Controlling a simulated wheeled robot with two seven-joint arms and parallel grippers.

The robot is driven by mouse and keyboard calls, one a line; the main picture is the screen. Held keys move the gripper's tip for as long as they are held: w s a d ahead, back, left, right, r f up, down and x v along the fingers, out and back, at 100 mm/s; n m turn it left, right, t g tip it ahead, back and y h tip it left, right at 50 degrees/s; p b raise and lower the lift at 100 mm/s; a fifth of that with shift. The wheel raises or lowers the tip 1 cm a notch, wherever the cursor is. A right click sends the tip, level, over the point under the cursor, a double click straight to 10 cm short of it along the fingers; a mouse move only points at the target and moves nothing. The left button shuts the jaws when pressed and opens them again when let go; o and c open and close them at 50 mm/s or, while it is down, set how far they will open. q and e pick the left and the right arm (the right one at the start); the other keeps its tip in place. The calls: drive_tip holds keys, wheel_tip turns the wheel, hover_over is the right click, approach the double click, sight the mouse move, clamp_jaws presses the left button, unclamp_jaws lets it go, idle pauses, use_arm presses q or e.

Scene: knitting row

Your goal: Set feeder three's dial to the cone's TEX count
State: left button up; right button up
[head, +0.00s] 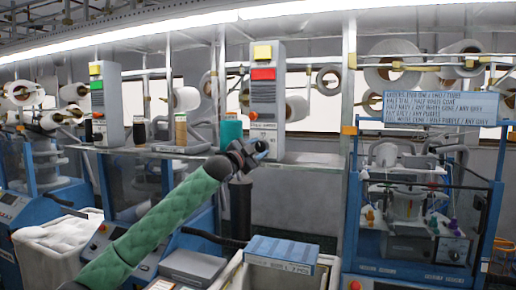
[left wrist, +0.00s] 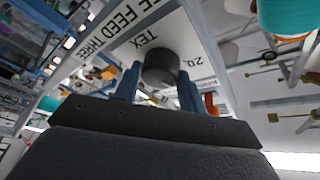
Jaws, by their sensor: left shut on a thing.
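Feeder three's dial (left wrist: 161,66) is a dark round knob on a white panel (left wrist: 205,45) lettered "FEED THREE" and "TEX", upside down in the left wrist view. A "20." shows beside the knob; its pointer and full scale cannot be made out. My left gripper (left wrist: 159,88) is shut on the dial, a blue finger on either side. In the head view my left gripper (head: 262,148) is at the foot of a grey feeder tower (head: 264,105). A teal cone (head: 231,133) stands on the shelf left of this tower; it also shows in the left wrist view (left wrist: 288,15). I cannot read its label.
Another grey tower (head: 107,100) and dark and tan cones (head: 181,130) stand left on the shelf. A lettered blue sign (head: 428,107) hangs over a blue machine at right. A bin (head: 262,275) and blue box (head: 281,254) sit below.

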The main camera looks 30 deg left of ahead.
use_arm(q)
drive_tip(key=shift+r+m+g+h+p, duration=0.1)
drive_tip(key=shift+m+g+h+p, duration=0.25)
drive_tip(key=shift+m, duration=0.75)
drive_tip(key=shift+m+g, duration=0.35)
drive_tip(key=shift+m, duration=0.85)
drive_tip(key=o, duration=1)
drive_tip(key=shift+c, duration=0.2)
